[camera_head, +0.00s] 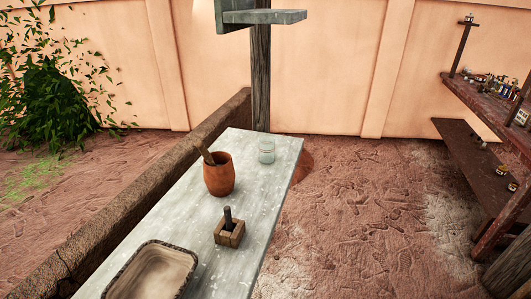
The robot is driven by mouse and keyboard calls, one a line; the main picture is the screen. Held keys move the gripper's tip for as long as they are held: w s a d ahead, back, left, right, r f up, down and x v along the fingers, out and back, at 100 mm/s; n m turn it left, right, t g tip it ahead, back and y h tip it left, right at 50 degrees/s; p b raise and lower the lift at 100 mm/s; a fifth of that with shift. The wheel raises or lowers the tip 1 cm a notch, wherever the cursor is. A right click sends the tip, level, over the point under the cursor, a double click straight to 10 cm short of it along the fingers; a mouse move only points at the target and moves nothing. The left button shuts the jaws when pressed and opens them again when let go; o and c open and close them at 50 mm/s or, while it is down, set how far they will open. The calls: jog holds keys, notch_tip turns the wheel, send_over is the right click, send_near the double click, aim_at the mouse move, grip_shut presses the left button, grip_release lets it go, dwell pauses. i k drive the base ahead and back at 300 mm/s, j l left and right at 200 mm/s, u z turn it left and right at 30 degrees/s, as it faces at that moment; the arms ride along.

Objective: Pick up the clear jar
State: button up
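The clear jar (266,152) is a small, pale, see-through cylinder. It stands upright near the far end of the grey stone-like table (275,178), in the camera_head view. It is to the right of and behind an orange-brown clay pot, with a gap between them. My gripper is not in view.
The clay pot (219,178) holds a wooden stick. A square wooden block (229,235) with a dark peg and a rimmed tray (150,270) stand nearer. A low wall (130,205) runs left of the table. Wooden shelves (480,165) stand at right; the ground between is clear.

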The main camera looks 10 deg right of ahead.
aim_at(267, 150)
jog(key=i+l, duration=0.8)
jog(key=l, duration=0.2)
jog(key=i+l+u, duration=0.45)
jog(key=l+u, duration=0.2)
jog(key=i+l+u, duration=0.1)
jog(key=l+u, duration=0.2)
jog(key=l, duration=0.15)
jog(key=u, duration=0.4)
